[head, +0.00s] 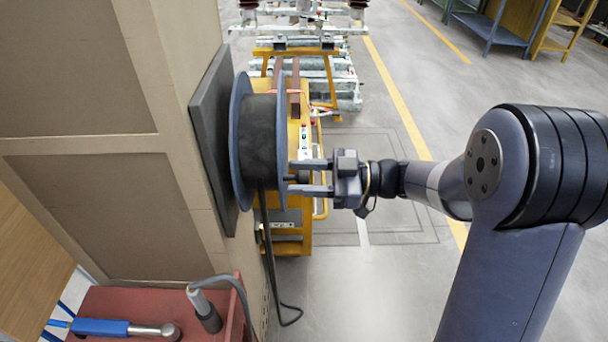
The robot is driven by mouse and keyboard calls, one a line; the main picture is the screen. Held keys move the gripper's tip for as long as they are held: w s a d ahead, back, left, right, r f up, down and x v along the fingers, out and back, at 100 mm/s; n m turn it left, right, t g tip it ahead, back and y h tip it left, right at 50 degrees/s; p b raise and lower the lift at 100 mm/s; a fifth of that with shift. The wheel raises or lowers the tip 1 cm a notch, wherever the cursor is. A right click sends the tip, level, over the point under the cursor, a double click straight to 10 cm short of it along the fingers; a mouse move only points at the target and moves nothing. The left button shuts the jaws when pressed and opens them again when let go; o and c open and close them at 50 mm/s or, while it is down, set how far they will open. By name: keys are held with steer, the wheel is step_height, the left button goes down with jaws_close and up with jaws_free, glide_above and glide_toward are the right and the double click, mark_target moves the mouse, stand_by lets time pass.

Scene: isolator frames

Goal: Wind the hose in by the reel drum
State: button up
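The reel drum (258,135) is mounted on a dark plate on the beige wall panel at centre left. It has blue-grey side discs and a dark winding between them. The black hose (268,250) hangs from the underside of the drum and ends in a curve near the floor. My gripper (291,178) is at the right side of the drum, its two fingers pointing left at the near disc. The fingers are apart, with a small dark stub between them. I cannot tell whether they touch it.
A red cart (110,305) at the lower left carries a blue-handled tool (105,327) and a grey cylindrical nozzle (205,312). A yellow machine (300,210) stands behind the drum. Blue shelving (490,30) is at the far right. The grey floor (375,290) is clear below my arm.

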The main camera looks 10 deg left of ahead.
jaws_close()
steer(key=shift+r+b, duration=0.1)
steer(key=shift+b, duration=0.4)
